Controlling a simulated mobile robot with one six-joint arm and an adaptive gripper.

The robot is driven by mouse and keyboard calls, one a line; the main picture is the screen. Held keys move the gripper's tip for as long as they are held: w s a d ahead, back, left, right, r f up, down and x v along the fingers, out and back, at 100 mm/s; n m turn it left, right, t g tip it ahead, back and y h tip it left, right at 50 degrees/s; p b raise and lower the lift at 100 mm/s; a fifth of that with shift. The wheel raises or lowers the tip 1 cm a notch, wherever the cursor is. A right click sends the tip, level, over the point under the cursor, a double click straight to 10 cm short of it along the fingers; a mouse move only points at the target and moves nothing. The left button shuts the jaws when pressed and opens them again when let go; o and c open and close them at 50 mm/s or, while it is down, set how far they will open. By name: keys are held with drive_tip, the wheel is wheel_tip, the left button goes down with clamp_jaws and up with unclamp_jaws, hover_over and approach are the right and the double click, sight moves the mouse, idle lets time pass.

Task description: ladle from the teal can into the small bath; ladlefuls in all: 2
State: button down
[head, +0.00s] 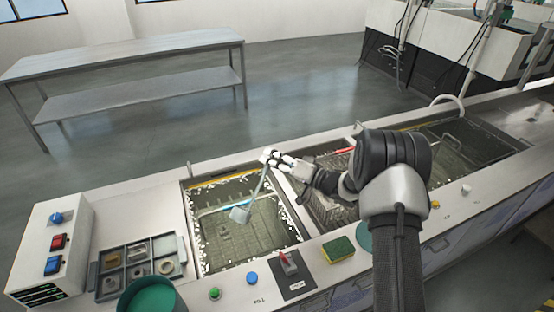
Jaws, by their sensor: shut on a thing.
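My gripper (272,159) is shut on the upper end of the ladle's handle, above the back right part of the left bath. The ladle (240,214) slants down and left from it, with its pale grey cup over the left bath. I cannot tell whether the cup touches the liquid or holds anything. The left bath (188,222), apparently the small bath, is a steel-rimmed tank with a greenish interior and pale speckles along its edges. The teal can (152,296) stands at the bottom left, cut off by the picture's edge; its inside looks dark green.
A sectioned tray (124,268) of small parts and a white control box (58,245) stand left of the bath. A green-yellow sponge (338,249), a red-handled switch (288,263) and buttons line the front edge. More tanks (445,155) lie right, partly behind my arm.

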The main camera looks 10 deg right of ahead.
drive_tip(key=s+a+r+n, duration=0.1)
drive_tip(key=r, duration=0.1)
drive_tip(key=s+a+r+n+b, duration=0.1)
drive_tip(key=s+n, duration=0.1)
drive_tip(key=shift+a+r+n, duration=0.3)
drive_tip(key=shift+r, duration=0.05)
drive_tip(key=s+a+r+n+b, duration=0.3)
drive_tip(key=s+a+n+b, duration=0.4)
drive_tip(key=s, duration=0.1)
drive_tip(key=r+p, duration=0.4)
drive_tip(key=r, duration=0.1)
drive_tip(key=shift+w+d+r+p, duration=0.1)
drive_tip(key=shift+d+r+p, duration=0.05)
drive_tip(key=shift+d+p, duration=0.25)
drive_tip(key=shift+a+m, duration=0.1)
drive_tip(key=shift+m, duration=0.2)
